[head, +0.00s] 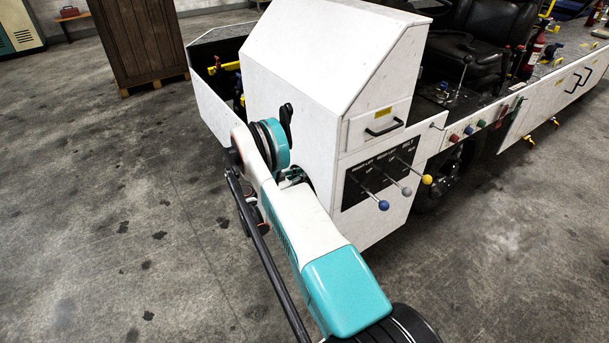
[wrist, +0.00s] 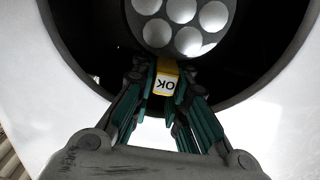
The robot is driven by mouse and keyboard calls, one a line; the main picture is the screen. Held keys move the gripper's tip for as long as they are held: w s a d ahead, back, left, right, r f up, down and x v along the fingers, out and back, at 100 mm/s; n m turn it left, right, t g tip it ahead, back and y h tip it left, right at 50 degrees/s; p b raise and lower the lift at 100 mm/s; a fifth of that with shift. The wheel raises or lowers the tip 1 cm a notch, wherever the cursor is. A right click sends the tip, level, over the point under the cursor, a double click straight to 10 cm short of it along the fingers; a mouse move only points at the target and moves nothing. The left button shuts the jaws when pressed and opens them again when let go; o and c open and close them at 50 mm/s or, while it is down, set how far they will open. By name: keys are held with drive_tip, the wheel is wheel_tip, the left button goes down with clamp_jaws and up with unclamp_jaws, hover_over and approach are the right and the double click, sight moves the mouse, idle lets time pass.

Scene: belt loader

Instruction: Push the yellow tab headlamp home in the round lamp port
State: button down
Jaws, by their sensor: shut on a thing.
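The headlamp (wrist: 180,25) shows at the top of the wrist view as a dark round face with several pale round lenses. Its yellow tab (wrist: 167,66), with a white label reading OK, points down toward me. My gripper (wrist: 165,88) is shut on this tab, a finger on each side. The round lamp port (wrist: 88,40) is a wide dark opening in a white panel, around and behind the lamp in this view. How deep the lamp sits cannot be told. In the head view, my arm hides the lamp and port.
The white belt loader (head: 300,60) stands in front of my arm. A black panel with levers, including a blue-knobbed one (head: 383,205), juts out right of my wrist. A wooden crate (head: 138,40) stands behind at left. The concrete floor at left is clear.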

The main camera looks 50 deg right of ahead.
drive_tip(key=shift+s+d, duration=0.15)
drive_tip(key=shift+d, duration=0.45)
drive_tip(key=c, duration=1.5)
unclamp_jaws()
drive_tip(key=shift+a, duration=0.15)
drive_tip(key=v, duration=1.1)
drive_tip(key=shift+a, duration=0.35)
drive_tip(key=shift+w, duration=0.2)
